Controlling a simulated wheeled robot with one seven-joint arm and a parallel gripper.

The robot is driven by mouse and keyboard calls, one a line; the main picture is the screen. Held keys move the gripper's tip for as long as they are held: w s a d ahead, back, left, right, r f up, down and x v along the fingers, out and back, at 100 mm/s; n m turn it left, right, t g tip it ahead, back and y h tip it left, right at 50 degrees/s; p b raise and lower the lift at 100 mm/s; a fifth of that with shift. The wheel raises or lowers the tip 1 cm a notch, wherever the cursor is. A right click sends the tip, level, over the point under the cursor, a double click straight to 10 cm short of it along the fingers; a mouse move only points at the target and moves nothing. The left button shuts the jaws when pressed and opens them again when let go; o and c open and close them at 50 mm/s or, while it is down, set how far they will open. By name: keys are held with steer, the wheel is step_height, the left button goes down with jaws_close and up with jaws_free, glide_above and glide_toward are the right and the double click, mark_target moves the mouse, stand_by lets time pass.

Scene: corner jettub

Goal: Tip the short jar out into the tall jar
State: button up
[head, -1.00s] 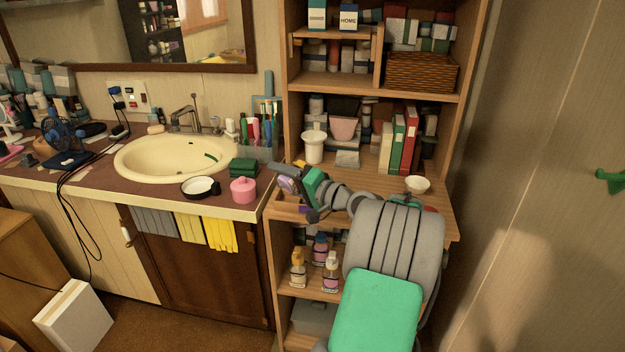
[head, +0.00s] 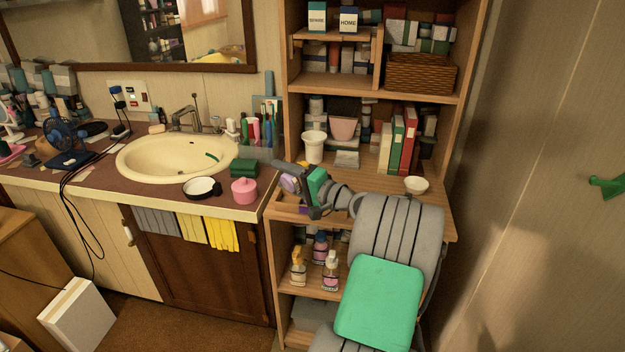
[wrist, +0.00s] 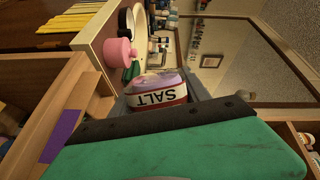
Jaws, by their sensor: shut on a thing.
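My gripper (head: 292,180) is shut on a small jar labelled SALT (wrist: 160,95), with a pinkish-purple part showing at its far end. The jar also shows in the head view as a purple-and-white shape (head: 289,184), held above the left front of the wooden shelf top. Its lettering is upside down in the wrist view; its exact tilt is unclear. A tall white jar with a flared rim (head: 314,148) stands upright on the shelf behind my gripper, apart from it. I cannot tell whether this is the task's tall jar.
A wooden tray (head: 287,209) lies below my gripper. A small white bowl (head: 416,185) stands to the right on the shelf top. A pink pot (head: 244,191) and a black-and-white dish (head: 201,188) are on the sink counter. Bottles stand on the shelf below.

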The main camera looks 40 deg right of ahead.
steer(key=shift+d+r+m+p, duration=0.4)
steer(key=shift+m+p, duration=0.1)
steer(key=shift+p, duration=0.45)
steer(key=shift+d+r+m+t+p, duration=0.15)
steer(key=shift+r+m+t+p, duration=0.3)
steer(key=shift+m+p, duration=1.2)
stand_by(0.6)
steer(key=shift+d+r+m+p, duration=0.35)
steer(key=shift+r+m+p, duration=0.25)
steer(key=shift+p, duration=1.1)
stand_by(0.8)
steer(key=shift+d+r+m+b, duration=0.3)
steer(key=shift+m+b, duration=0.45)
steer(key=shift+m, duration=0.2)
stand_by(1.1)
